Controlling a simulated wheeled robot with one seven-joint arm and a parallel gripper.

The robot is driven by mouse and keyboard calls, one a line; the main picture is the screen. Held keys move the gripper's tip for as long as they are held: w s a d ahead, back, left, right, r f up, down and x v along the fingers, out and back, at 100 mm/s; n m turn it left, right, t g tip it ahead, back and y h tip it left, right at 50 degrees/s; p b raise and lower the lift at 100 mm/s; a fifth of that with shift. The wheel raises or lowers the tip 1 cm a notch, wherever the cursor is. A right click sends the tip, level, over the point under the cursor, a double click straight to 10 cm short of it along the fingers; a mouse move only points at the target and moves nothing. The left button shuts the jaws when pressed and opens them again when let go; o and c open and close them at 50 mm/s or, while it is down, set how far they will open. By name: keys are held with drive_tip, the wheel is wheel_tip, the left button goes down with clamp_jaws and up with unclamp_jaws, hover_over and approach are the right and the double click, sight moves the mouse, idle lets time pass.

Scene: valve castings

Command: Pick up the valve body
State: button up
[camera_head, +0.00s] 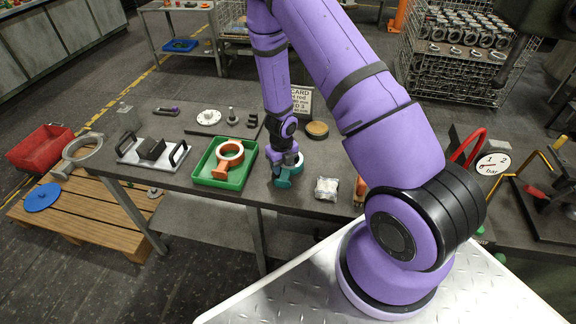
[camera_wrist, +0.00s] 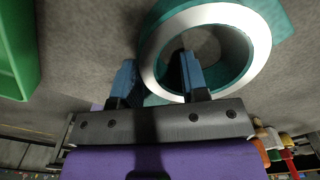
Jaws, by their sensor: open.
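The teal valve body (camera_head: 284,181) stands on the grey bench, partly hidden by my gripper (camera_head: 285,160) in the head view. In the wrist view the valve body (camera_wrist: 262,45) shows a round opening with a bright machined rim. My gripper (camera_wrist: 157,68) is open there with blue fingers. One finger appears over the opening and the other outside the rim on the left, so part of the ring wall appears between them. I cannot tell whether either finger touches it. A similar orange casting (camera_head: 229,156) lies in a green tray (camera_head: 241,181) to the left.
A wrapped clear packet (camera_head: 326,188) lies to the right of the valve body. A round brown-topped item (camera_head: 317,130) and a sign card (camera_head: 301,100) stand behind. A plate with two black handles (camera_head: 152,151) is farther left. A pressure gauge (camera_head: 493,164) is at the right.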

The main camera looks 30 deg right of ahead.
clamp_jaws()
idle(1.2)
